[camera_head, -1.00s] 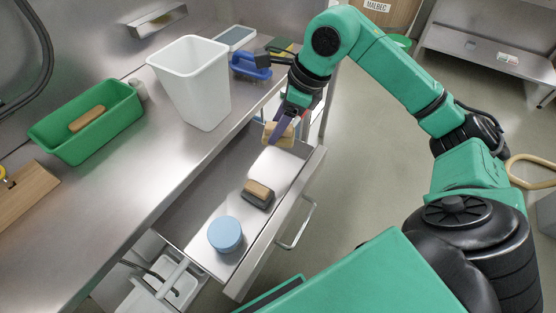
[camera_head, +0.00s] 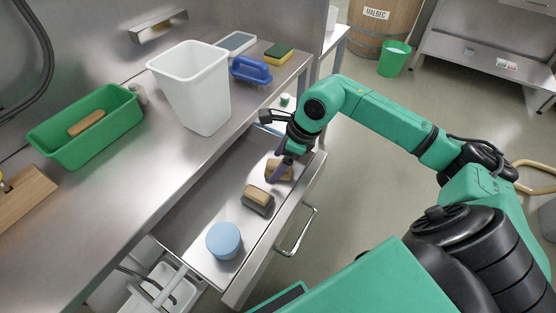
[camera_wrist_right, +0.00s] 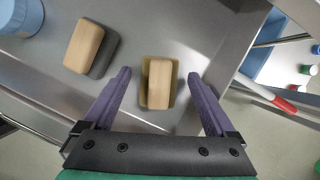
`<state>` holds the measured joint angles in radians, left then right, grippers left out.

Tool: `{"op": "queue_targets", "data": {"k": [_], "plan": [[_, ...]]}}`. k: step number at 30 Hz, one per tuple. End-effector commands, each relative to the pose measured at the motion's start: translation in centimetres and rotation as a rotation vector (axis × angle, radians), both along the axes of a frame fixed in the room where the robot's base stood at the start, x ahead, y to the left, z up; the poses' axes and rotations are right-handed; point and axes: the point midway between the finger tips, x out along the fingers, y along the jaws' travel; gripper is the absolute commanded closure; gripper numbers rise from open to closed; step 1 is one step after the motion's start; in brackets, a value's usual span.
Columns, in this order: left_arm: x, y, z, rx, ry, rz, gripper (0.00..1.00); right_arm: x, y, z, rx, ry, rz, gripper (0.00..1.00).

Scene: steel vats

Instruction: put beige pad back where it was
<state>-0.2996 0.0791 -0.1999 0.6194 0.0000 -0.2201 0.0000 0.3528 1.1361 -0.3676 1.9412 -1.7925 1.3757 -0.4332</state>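The beige pad (camera_head: 286,173), a block with a wooden top and an olive-beige underside, lies in the far end of the open drawer (camera_head: 196,216). In the right wrist view the pad (camera_wrist_right: 158,84) sits on the drawer floor between my finger tips, with a gap on both sides. My right gripper (camera_head: 277,165) reaches down into the drawer. In the wrist view this gripper (camera_wrist_right: 159,75) is open around the pad and holds nothing. My left gripper is out of view.
A dark grey pad with a wooden top (camera_head: 257,199) and a blue round tub (camera_head: 224,240) are nearer in the drawer.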

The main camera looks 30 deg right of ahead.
Motion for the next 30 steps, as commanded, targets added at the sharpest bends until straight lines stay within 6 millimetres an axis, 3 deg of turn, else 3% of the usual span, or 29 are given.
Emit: {"op": "queue_targets", "data": {"k": [7,18,22,30], "plan": [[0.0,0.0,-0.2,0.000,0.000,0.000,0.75,-0.3,-0.6,1.6,-0.003,-0.002,-0.002,0.09],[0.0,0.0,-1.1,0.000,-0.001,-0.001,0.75,-2.5,-3.3,10.1,-0.001,-0.003,-0.002,0.09],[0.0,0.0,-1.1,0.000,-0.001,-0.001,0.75,-2.8,-3.6,11.1,0.000,-0.001,-0.001,0.09],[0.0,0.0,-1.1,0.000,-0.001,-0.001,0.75,-2.8,-3.6,11.2,0.002,-0.001,-0.001,0.09]]}}
